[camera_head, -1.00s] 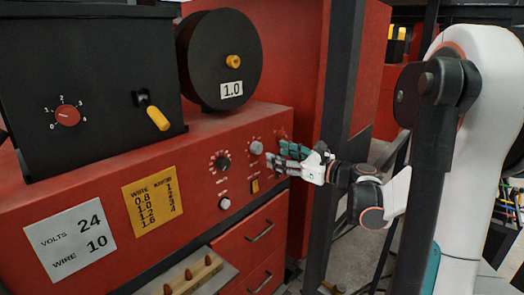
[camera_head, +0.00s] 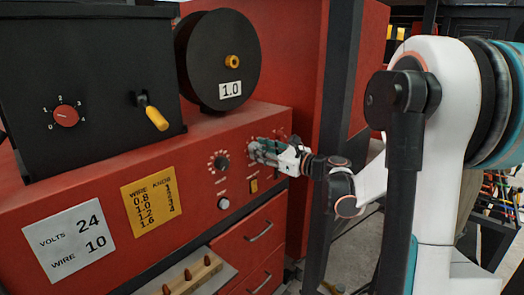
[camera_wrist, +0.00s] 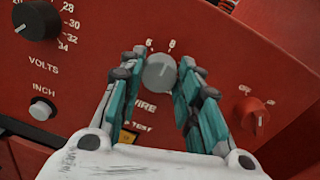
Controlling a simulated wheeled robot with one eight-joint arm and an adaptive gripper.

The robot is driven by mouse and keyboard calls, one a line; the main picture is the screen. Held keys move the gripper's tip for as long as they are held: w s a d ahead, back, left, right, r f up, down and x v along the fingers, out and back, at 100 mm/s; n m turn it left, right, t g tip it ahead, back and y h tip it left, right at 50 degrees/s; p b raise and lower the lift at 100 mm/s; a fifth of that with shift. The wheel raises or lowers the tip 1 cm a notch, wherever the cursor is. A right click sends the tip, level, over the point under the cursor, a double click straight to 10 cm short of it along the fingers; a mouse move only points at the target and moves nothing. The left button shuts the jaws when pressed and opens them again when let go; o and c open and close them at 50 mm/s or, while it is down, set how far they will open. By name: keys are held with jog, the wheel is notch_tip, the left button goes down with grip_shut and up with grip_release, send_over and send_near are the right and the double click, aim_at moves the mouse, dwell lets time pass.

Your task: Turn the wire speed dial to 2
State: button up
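A grey knob (camera_wrist: 160,72) with "WIRE" printed below it sits on the red panel; 6 and 8 show above it, and a light mark runs up its face. My gripper (camera_wrist: 162,72) is open, with teal-and-grey fingers on either side of this knob; I cannot tell whether they touch it. In the head view my gripper (camera_head: 256,150) is at the panel and hides most of the grey knob. A red dial (camera_head: 66,116) marked 0 to 4 is on the black box at left, far from my gripper; its exact setting is too small to tell.
A black volts knob (camera_wrist: 36,18) and a pale inch button (camera_wrist: 41,108) lie left of the grey knob. A small red knob (camera_wrist: 252,116) lies right. A yellow placard (camera_head: 151,198), a white placard (camera_head: 69,240) and a black spool marked 1.0 (camera_head: 222,55) are nearby.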

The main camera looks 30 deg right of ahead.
jog(key=shift+n, duration=0.3)
jog(key=n+b, duration=0.2)
jog(key=n, duration=1)
jog(key=n+h+b, duration=0.1)
jog(key=n, duration=1.2)
jog(key=shift+s+a+f+h+b, duration=0.1)
jog(key=shift+a+f+h+b, duration=0.1)
jog(key=shift+h+b, duration=0.15)
jog(key=shift+n, duration=0.3)
dwell(0.3)
jog(key=o, duration=1)
jog(key=v, duration=1.2)
